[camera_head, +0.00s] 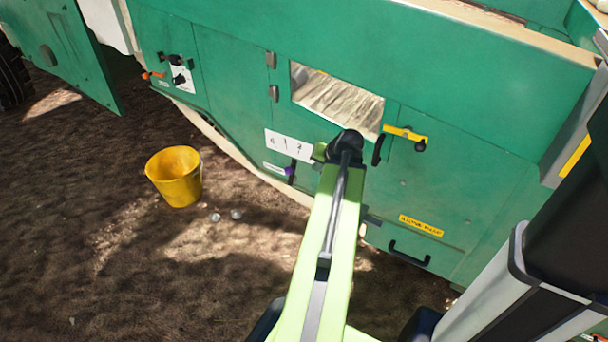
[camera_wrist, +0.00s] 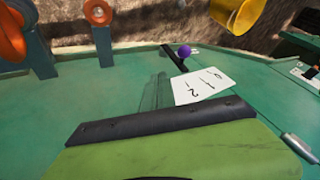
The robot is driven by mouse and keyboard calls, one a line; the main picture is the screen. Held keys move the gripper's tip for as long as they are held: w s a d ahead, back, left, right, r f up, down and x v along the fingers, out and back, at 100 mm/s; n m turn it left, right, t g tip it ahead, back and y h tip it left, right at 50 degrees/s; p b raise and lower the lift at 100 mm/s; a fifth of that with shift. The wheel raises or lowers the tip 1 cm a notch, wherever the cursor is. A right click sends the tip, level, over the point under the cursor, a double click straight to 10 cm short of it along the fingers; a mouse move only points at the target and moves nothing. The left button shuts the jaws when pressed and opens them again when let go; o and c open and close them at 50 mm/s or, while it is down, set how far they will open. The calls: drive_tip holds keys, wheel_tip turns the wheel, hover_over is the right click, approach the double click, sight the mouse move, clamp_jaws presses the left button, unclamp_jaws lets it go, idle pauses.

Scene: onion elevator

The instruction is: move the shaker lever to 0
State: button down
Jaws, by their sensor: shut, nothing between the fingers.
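The shaker lever is a black bar with a purple knob (camera_head: 289,171). It sits just below a white number plate (camera_head: 288,146) on the green machine wall. In the wrist view the purple knob (camera_wrist: 184,50) stands beside the number plate (camera_wrist: 202,86), which reads 0, 1, 2. I cannot tell which number the lever points at. My gripper (camera_head: 320,153) is near the plate's right end, partly hidden behind my arm. In the wrist view my gripper (camera_wrist: 165,120) shows as a green part with a black edge. It is shut, empty and apart from the knob.
A yellow bucket (camera_head: 175,176) stands on the soil at the left. A window (camera_head: 337,97) and a yellow lever (camera_head: 405,134) are above and right of the plate. A black handle (camera_head: 410,255) sticks out lower right. Orange round parts (camera_wrist: 98,12) show in the wrist view.

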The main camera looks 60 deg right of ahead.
drive_tip(key=w+d+f+b, duration=0.2)
drive_tip(key=w+f+b, duration=0.5)
drive_tip(key=w, duration=0.2)
drive_tip(key=shift+f, duration=0.35)
